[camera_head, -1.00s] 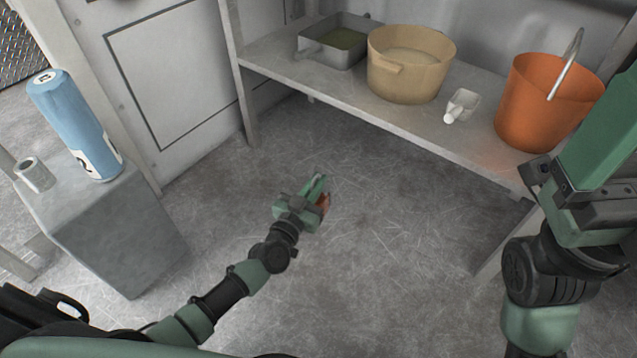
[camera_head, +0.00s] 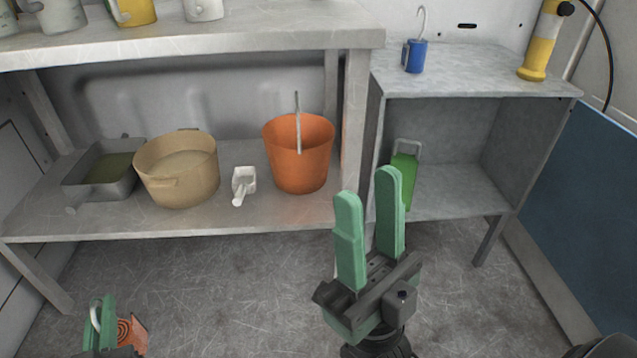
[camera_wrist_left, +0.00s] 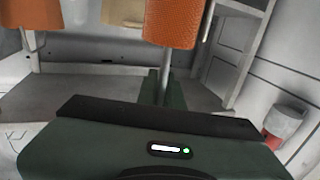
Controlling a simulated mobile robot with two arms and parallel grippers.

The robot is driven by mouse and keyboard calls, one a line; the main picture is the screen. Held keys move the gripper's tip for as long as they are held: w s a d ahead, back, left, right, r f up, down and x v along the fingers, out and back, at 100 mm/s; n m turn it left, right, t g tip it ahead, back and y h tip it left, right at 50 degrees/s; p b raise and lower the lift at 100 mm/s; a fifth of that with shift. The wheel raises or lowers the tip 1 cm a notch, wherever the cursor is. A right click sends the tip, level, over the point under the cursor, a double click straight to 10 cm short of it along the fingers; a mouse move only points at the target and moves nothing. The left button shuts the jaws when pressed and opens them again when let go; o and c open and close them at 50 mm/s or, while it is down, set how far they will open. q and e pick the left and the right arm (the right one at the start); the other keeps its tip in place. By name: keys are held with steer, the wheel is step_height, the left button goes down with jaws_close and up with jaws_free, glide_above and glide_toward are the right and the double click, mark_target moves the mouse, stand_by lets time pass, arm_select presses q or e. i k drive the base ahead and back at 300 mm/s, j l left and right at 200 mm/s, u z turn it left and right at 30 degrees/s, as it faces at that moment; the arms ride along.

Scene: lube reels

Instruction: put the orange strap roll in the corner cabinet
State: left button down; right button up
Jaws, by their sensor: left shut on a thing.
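The orange strap roll (camera_head: 131,332) shows its coiled side at the lower left of the head view, held in my left gripper (camera_head: 108,318). The gripper is shut on it, above the floor in front of the shelf. In the left wrist view the textured orange roll (camera_wrist_left: 173,22) is close at the top. The corner cabinet (camera_head: 480,72) is the grey, open-fronted unit at the right. A green container (camera_head: 405,175) stands inside at its left, and the rest of its shelf looks clear. My right gripper (camera_head: 369,195) is open and empty, its fingers pointing up before the cabinet's left side.
The low shelf (camera_head: 240,220) holds a grey tray (camera_head: 105,172), a beige pot (camera_head: 178,170), a white scoop (camera_head: 243,185) and an orange bucket (camera_head: 298,155). A blue can (camera_head: 414,56) and yellow cylinder (camera_head: 543,40) stand on the cabinet. The floor (camera_head: 210,290) ahead is clear.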

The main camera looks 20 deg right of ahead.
mark_target(467, 200)
steer(key=z, duration=1.75)
steer(key=i+j+z, duration=0.15)
steer(key=z, duration=0.2)
steer(key=i+j+z, duration=0.2)
steer(key=z, duration=0.2)
steer(key=i+j+z, duration=0.35)
steer(key=k+l, duration=0.1)
